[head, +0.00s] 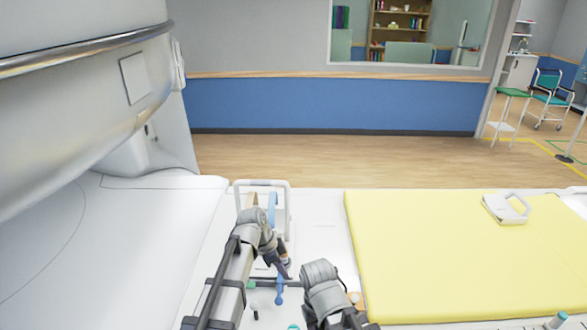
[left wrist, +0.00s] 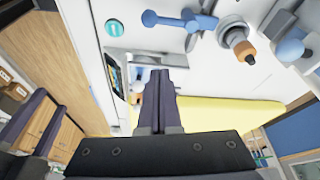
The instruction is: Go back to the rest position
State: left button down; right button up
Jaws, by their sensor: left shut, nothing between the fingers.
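My left gripper (head: 287,268) is in the lower middle of the head view, over the white surface left of the yellow pad. In the left wrist view its dark fingers (left wrist: 160,100) are together with nothing between them. Just beyond them in that view is a white panel with a blue lever (left wrist: 182,20), a teal button (left wrist: 113,28) and a brown-tipped knob (left wrist: 240,45). A blue lever also shows beside the gripper in the head view (head: 280,289). A grey arm link of mine is at the bottom centre; no right gripper fingers show.
The yellow pad (head: 430,260) lies to the right, with a white handled object (head: 507,208) on it. A white rail (head: 262,183) stands just beyond my left arm. The large white scanner body (head: 70,100) fills the left. Wooden floor (head: 330,160) lies open beyond.

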pick_arm(q)
jog(key=s+f+n+y+b, duration=0.2)
jog(key=s+n, duration=0.3)
jog(key=s, duration=0.4)
jog(key=s+a+f+n+g+y+b, duration=0.1)
jog(key=s+f+n+y+b, duration=0.1)
jog(key=s+n, duration=0.4)
jog(key=s+f+y, duration=0.1)
jog(key=s, duration=0.2)
jog(key=shift+s+f, duration=0.2)
jog(key=shift+s, duration=0.15)
jog(key=shift+a, duration=0.1)
